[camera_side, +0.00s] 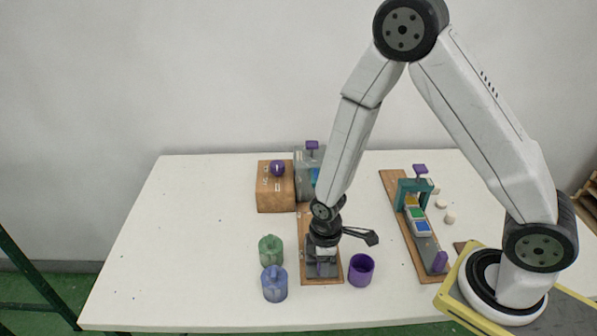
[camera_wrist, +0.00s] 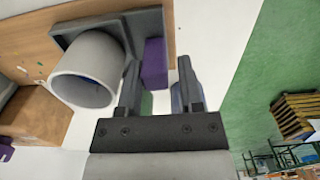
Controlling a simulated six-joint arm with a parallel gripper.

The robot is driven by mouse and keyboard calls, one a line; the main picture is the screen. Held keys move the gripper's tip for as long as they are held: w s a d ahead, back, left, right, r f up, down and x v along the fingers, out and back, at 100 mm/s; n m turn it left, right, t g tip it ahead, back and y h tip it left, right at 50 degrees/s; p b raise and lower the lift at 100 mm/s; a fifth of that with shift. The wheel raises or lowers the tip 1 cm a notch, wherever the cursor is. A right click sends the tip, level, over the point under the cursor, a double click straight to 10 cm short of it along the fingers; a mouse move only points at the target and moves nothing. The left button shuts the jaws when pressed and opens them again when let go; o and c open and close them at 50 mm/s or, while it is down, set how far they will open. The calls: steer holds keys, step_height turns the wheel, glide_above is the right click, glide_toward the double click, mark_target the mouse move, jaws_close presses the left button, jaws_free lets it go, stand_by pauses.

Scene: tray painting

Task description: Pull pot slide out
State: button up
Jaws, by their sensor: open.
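The pot slide is a dark grey plate (camera_wrist: 70,36) on a wooden board, with a light grey round pot (camera_wrist: 85,70) on it and a purple handle block (camera_wrist: 154,64) at its end. In the wrist view the purple handle shows between the two fingers of my open gripper (camera_wrist: 158,66), nearer the left finger. I cannot tell whether a finger touches it. In the side view my gripper (camera_side: 322,265) points down at the near part of the middle wooden board (camera_side: 308,279). It hides much of the slide and the pot there.
A green jug (camera_side: 271,251) and a blue jug (camera_side: 274,284) stand left of the board, a purple cup (camera_side: 361,270) close on its right. A wooden box (camera_side: 276,197) with a purple knob stands behind. Another board (camera_side: 395,192) with a teal arch lies right. The table's left is clear.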

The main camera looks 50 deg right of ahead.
steer(key=shift+r, duration=3.4)
steer(key=s+d+r+m+t, duration=0.2)
steer(key=d+r+m, duration=0.3)
steer(key=r+m, duration=0.4)
steer(key=shift+s+d+t, duration=0.25)
steer(key=shift+s+t, duration=0.05)
steer(key=shift+s, duration=0.45)
